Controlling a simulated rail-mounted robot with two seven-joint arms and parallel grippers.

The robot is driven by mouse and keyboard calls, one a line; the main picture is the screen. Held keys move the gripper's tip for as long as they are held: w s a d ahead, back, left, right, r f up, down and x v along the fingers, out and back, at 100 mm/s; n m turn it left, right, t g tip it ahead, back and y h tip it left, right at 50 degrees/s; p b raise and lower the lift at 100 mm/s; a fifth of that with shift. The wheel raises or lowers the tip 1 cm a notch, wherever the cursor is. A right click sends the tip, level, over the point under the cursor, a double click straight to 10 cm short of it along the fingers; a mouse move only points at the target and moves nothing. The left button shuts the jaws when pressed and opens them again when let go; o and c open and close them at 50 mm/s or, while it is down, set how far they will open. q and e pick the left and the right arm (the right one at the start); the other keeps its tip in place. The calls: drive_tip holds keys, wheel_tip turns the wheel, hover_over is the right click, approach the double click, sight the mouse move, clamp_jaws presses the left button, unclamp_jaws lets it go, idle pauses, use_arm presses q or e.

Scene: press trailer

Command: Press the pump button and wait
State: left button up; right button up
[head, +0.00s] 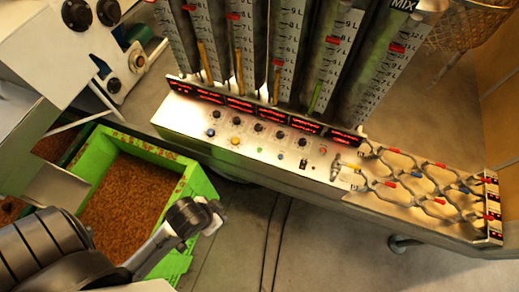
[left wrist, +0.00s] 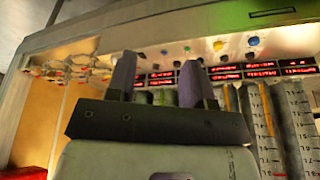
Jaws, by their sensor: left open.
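A metal control panel (head: 180,118) stands in the middle of the head view, with a row of dark knobs (head: 258,127) below lit red displays (head: 240,105). Below the knobs are a blue button (head: 211,132), a yellow button (head: 235,141) and a few others; I cannot tell which one is the pump button. My left gripper (head: 212,208) is low and left of the panel, apart from it. In the left wrist view its two fingers (left wrist: 159,78) stand apart with nothing between them. Beyond them the panel (left wrist: 140,38) appears upside down, with its buttons (left wrist: 217,45). My right gripper is not in view.
A green crate (head: 203,180) full of brown grain-like material is behind my left arm. Tall graduated columns (head: 290,45) rise behind the panel. A lattice of pipes with coloured valves (head: 415,180) extends to the right. Bare floor (head: 320,240) lies in front.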

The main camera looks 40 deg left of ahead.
use_arm(q)
clamp_jaws()
idle(1.4)
